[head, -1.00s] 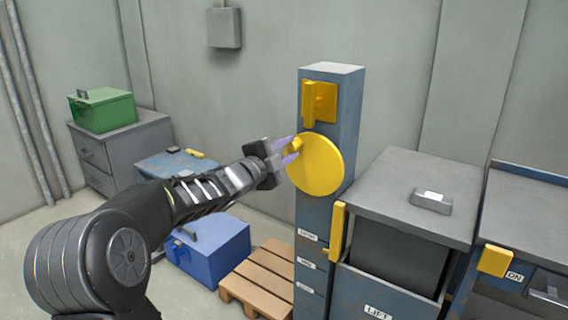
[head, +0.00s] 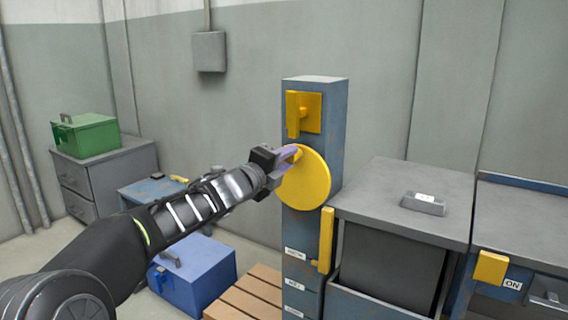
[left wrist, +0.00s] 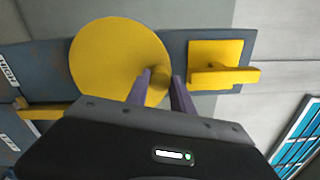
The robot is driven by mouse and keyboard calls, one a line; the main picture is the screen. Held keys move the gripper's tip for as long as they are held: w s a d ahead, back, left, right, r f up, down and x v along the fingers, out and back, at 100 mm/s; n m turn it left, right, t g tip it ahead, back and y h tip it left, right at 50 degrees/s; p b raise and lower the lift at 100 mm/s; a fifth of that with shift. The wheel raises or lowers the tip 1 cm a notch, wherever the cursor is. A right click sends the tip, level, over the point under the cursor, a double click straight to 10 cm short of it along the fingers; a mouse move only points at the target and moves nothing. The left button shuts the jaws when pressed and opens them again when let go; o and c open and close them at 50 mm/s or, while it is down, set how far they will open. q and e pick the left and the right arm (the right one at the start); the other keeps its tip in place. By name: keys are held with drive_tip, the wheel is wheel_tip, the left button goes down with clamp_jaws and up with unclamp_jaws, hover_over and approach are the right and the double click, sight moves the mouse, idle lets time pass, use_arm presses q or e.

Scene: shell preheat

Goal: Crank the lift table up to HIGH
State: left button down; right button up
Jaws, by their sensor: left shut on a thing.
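The crank is a yellow disc (head: 312,185) with a yellow knob (head: 296,154), on the front of a blue-grey column (head: 318,100). The disc also shows in the left wrist view (left wrist: 108,58). My left gripper (head: 288,158) is shut on the knob, near the top left of the disc in the head view. Its fingers hide part of the knob. The lift table (head: 385,205) has a grey top and stands right of the column. A yellow upright piece (head: 326,240) is at its left front, beside the column's top label (head: 295,254). My right gripper is out of view.
A yellow handle on a square plate (head: 304,113) sits above the disc. A grey block (head: 423,204) lies on the lift table. A blue box (head: 200,270) and a wooden pallet (head: 245,295) are on the floor below my left arm. A bench with an ON label (head: 513,285) stands right.

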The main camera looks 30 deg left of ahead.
use_arm(q)
drive_tip(key=shift+d, duration=0.25)
drive_tip(key=c, duration=1.1)
unclamp_jaws()
drive_tip(key=shift+s+a, duration=0.1)
drive_tip(key=s+p, duration=0.1)
drive_tip(key=s, duration=0.6)
drive_tip(key=shift+s, duration=0.3)
